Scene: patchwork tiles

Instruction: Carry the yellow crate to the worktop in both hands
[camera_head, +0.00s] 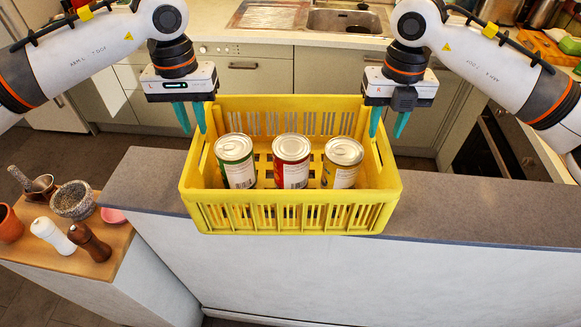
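The yellow crate (290,218) is upright on the grey ledge (480,213) in the middle of the head view, its near side reaching the ledge's front edge. Three cans stand in it: a green one (236,163), a red one (291,163) and a third with a pale label (342,165). My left gripper (191,118) is at the crate's far left side, fingers pointing down and apart. My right gripper (388,122) is at the far right side, fingers also apart. Each inner finger overlaps the crate's side rim in the view; I cannot tell whether they touch.
A wooden side top (60,258) at lower left holds a mortar (73,200), a white mill (52,235), a brown mill (89,241) and other small items. Behind the ledge are kitchen cabinets (247,75) and a worktop with a sink (345,20). The ledge's right part is clear.

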